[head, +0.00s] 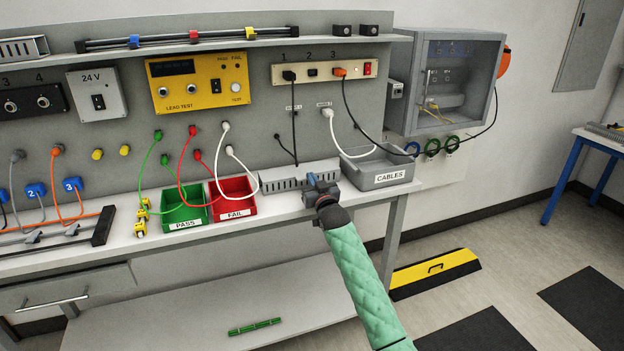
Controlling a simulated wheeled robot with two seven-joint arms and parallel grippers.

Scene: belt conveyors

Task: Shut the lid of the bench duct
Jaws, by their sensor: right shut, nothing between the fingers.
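The bench duct (281,184) is a grey box with a slotted front wall, on the bench between the red FAIL bin and the grey CABLES box. A plain pale grey surface, apparently its lid (297,171), shows above the slots; I cannot tell whether it lies fully down. My right gripper (312,181), on a green-sleeved arm, is at the right part of the duct's front. It is shut and holds nothing. It hides part of the duct's right end, and I cannot tell whether it touches the duct. My left gripper is not in view.
The red FAIL bin (235,213) and green PASS bin (184,226) stand left of the duct. The grey CABLES box (384,183) stands right. A black cable and white lead (334,133) hang behind. A yellow-black cover (434,273) lies on the floor.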

